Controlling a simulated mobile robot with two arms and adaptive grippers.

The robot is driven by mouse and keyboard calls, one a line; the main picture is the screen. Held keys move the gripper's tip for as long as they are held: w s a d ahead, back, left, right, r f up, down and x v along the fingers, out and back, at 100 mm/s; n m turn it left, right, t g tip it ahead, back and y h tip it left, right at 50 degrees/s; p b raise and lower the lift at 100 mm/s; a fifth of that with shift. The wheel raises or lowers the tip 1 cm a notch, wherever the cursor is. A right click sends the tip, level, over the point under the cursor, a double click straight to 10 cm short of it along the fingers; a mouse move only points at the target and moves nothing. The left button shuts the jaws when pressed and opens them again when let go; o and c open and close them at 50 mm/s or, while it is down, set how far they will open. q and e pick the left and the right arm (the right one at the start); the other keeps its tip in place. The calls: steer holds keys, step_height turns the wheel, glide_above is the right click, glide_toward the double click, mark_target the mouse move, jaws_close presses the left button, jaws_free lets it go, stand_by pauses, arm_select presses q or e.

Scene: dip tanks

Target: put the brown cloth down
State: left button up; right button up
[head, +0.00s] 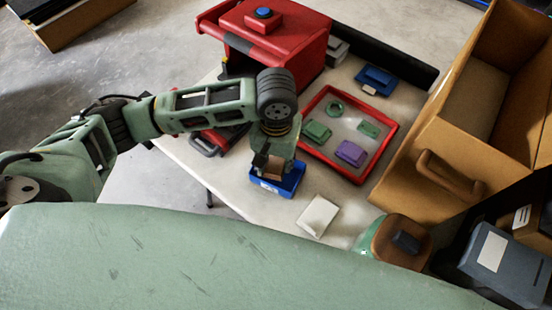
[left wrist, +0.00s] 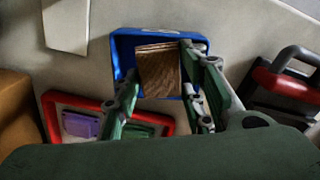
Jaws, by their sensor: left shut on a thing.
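The brown cloth (left wrist: 158,72) shows as a folded, wood-brown square between the fingers of my left gripper (left wrist: 161,70) in the left wrist view. In the head view a bit of the cloth (head: 276,167) shows below my left gripper (head: 272,163), which points down and is shut on it. The cloth is over or inside a small blue tray (head: 285,188), also seen in the left wrist view (left wrist: 123,48). I cannot tell whether the cloth touches the tray's floor. My right gripper is not in view.
A red-rimmed tray (head: 390,146) holds green pieces and a purple piece (head: 351,153). A white block (head: 317,215) lies near the blue tray. A red box (head: 275,45) stands behind, and a large tan crate (head: 410,180) to the right. Bare table lies between the trays.

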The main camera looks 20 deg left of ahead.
mark_target(276, 163)
arm_select(q)
steer(key=shift+f, duration=0.1)
steer(key=shift+f+p, duration=0.3)
steer(key=shift+f, duration=0.2)
steer(key=o, duration=1.1)
steer(key=shift+r+b, duration=0.5)
steer(key=shift+r, duration=0.05)
step_height(276, 163, up, 12)
steer(key=shift+r+p, duration=0.1)
steer(key=shift+p, duration=0.3)
